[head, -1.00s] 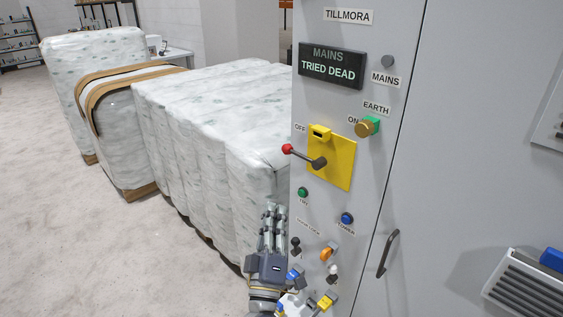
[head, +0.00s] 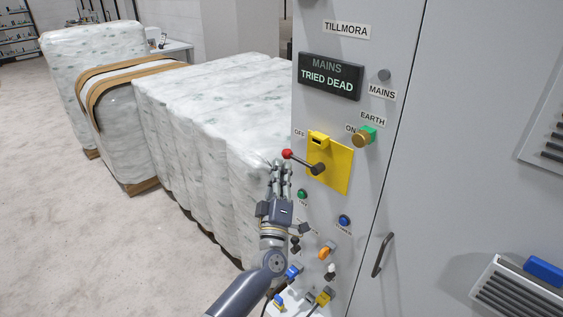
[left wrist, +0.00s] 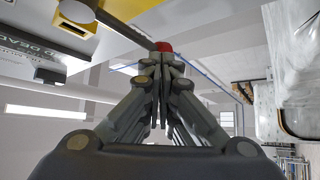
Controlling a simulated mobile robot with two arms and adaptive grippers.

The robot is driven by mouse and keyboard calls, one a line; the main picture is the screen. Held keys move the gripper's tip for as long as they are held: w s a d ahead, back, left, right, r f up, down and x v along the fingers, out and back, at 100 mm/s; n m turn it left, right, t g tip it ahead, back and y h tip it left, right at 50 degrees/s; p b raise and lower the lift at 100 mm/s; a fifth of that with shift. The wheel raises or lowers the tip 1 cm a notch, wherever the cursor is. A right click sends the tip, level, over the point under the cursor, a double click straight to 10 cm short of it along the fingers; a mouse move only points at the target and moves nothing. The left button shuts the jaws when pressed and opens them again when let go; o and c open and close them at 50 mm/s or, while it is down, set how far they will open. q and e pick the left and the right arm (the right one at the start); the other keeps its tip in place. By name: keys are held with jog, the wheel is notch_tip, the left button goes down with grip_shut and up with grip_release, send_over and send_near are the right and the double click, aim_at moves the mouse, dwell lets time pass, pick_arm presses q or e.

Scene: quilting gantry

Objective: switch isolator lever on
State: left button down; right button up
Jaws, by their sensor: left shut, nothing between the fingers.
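The isolator lever (head: 304,162) is a dark handle with a red knob (head: 287,154) on a yellow plate (head: 338,176) on the grey cabinet front. It points left towards the OFF label (head: 299,133); the ON label is at the upper right. My left gripper (head: 280,166) is shut and empty, fingers pointing up, with its tips just below the red knob. In the left wrist view the red knob (left wrist: 163,46) shows just beyond the shut fingertips (left wrist: 158,70); I cannot tell whether they touch. My right gripper is not in view.
The display (head: 331,76) reads MAINS TRIED DEAD. A green and brass EARTH knob (head: 363,136) sits right of the plate. Green and blue buttons (head: 344,221) and small switches (head: 327,252) lie below. Wrapped mattress stacks (head: 210,130) stand close on the left; the floor (head: 80,240) is clear.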

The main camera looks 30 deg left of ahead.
pick_arm(q)
jog(key=shift+w+a+r, duration=0.15)
jog(key=shift+w+r, duration=0.05)
jog(key=shift+w, duration=0.25)
jog(key=shift+r+m+t+b, duration=0.2)
jog(key=shift+m+t+b, duration=0.1)
jog(key=shift+m+b, duration=0.2)
